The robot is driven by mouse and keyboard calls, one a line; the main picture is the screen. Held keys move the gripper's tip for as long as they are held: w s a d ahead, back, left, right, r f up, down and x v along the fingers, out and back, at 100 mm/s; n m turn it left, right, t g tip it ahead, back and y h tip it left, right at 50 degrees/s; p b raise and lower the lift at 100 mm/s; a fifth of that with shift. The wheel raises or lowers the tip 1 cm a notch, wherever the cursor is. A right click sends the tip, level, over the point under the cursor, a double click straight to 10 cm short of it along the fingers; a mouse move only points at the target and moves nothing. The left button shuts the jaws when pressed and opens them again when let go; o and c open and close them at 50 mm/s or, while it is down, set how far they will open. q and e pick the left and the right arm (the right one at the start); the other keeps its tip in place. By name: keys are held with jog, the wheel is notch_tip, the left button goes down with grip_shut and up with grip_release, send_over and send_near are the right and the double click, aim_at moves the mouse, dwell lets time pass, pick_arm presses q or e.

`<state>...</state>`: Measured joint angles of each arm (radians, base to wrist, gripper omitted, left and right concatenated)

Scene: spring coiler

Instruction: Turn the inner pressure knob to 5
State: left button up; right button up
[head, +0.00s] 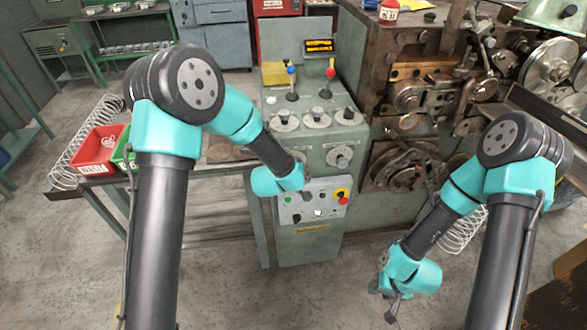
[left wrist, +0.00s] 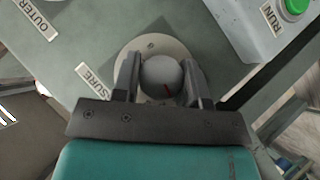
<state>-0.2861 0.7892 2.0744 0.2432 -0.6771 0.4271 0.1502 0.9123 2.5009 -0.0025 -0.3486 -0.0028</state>
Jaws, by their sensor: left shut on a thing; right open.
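A round grey knob (left wrist: 163,76) with a red pointer mark sits on a pale disc in the left wrist view. The fingers of my left gripper (left wrist: 164,82) are on both sides of it, shut on it. A plate beside it is partly cut off and reads "SURE"; another reads "OUTER" farther up. No numbers are legible around the knob. In the head view, my left arm hides this knob on the grey-green control cabinet (head: 310,245). My right gripper (head: 385,302) is open and empty, hanging low in front of the machine.
The cabinet carries another front knob (head: 340,157), several top knobs, blue and red levers (head: 330,80), and a button panel (head: 316,205) close below my left wrist. A red bin (head: 95,150) stands on the left bench. The coiling machine (head: 405,120) stands right.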

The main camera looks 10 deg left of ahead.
pick_arm(q)
jog(key=shift+w+d+m+g+y, duration=0.1)
jog(key=shift+m+g+y, duration=0.95)
jog(key=shift+y, duration=0.95)
jog(key=m+g+y, duration=0.1)
jog(key=m+y, duration=0.1)
jog(key=y, duration=0.1)
jog(key=shift+d+m+y, duration=0.1)
jog(key=shift+m+y, duration=0.15)
jog(key=shift+y, duration=0.15)
jog(key=m+y, duration=0.2)
jog(key=y, duration=0.2)
jog(key=shift+g, duration=0.25)
jog(key=m+y, duration=0.2)
jog(key=y, duration=0.2)
jog(key=shift+m, duration=0.4)
jog(key=o, duration=0.9)
jog(key=shift+d, duration=0.1)
